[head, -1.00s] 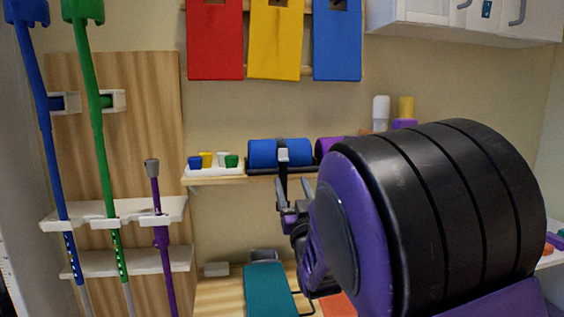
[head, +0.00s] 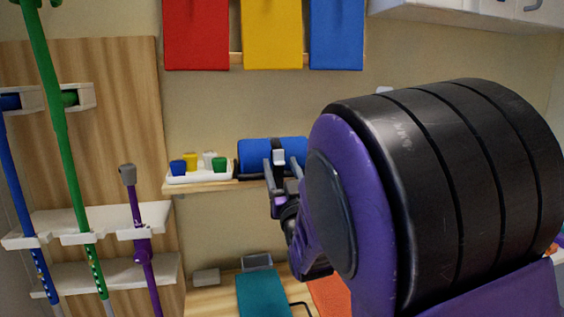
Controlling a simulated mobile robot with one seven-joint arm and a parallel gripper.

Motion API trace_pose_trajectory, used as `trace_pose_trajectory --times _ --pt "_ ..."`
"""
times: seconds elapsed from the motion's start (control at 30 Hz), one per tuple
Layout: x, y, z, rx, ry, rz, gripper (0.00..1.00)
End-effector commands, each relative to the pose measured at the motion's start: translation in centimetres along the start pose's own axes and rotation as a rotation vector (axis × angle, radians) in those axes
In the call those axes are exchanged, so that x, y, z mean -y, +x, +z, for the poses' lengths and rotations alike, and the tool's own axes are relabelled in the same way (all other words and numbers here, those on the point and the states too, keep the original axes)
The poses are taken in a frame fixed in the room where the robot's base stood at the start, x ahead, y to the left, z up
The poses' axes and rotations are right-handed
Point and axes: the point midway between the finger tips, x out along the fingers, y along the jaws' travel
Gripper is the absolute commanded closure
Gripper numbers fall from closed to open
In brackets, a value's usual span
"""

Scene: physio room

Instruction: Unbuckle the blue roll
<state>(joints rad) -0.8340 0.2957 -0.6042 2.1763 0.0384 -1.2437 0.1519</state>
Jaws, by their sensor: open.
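The blue roll (head: 254,158) lies on its side on the wooden wall shelf, with a dark strap around it and a light grey buckle (head: 279,157) on its front. My gripper (head: 281,172) is open, its two grey fingers pointing up toward the shelf at the buckle. The fingers appear to stand on either side of the strap just below the buckle; I cannot tell whether they touch it.
A white tray (head: 200,178) with several small coloured cups stands left of the roll on the shelf (head: 222,186). Crutches and a purple cane (head: 140,225) stand in a rack at left. Red, yellow and blue panels hang above. A teal board (head: 263,293) lies below.

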Motion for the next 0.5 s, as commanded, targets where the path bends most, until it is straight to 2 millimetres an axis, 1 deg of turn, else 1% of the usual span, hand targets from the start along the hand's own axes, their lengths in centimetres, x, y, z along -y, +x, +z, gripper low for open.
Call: trace_pose_trajectory --times 0.3,0.37,0.5 --pt "-0.01 -0.03 -0.01 0.000 0.000 0.000 0.38" --pt "-0.01 -0.03 -0.01 0.000 0.000 0.000 0.48" --pt "-0.01 -0.03 -0.01 0.000 0.000 0.000 0.73"
